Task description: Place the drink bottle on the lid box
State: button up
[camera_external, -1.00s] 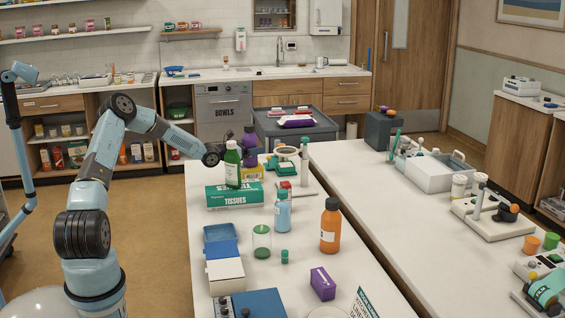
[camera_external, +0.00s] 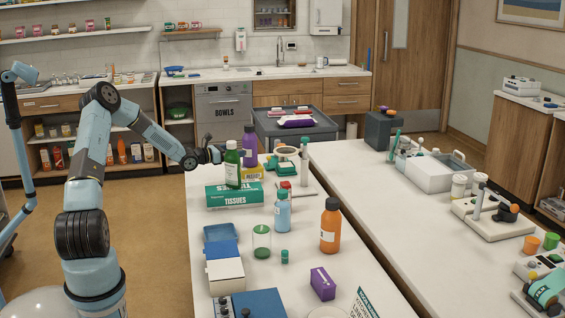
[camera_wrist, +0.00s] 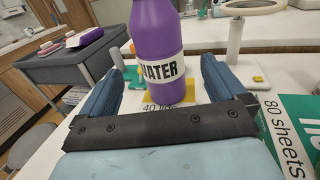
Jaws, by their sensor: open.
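The drink bottle is purple with a white WATER label (camera_wrist: 160,42). It stands upright in front of my open gripper (camera_wrist: 162,62), with clear space on both sides toward the fingers. In the external view the bottle (camera_external: 250,142) stands behind a green bottle, which hides part of it. The yellow lid box (camera_external: 256,172) is at its foot, partly hidden by the green bottle and tissue box. In the wrist view lettering reading "40 lids" (camera_wrist: 160,106) shows just before the bottle's base. The bottle appears to stand on the box. My gripper (camera_external: 215,154) is left of the bottle.
The green bottle (camera_external: 232,168) and green tissue box (camera_external: 222,197) stand close on the near side. A ring-shaped magnifier (camera_external: 285,150) and a green device (camera_external: 284,168) are to the right. Blue (camera_external: 282,212) and orange (camera_external: 330,228) bottles stand nearer. Left of the table is open floor.

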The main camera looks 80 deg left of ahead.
jog(key=shift+v, duration=1.3)
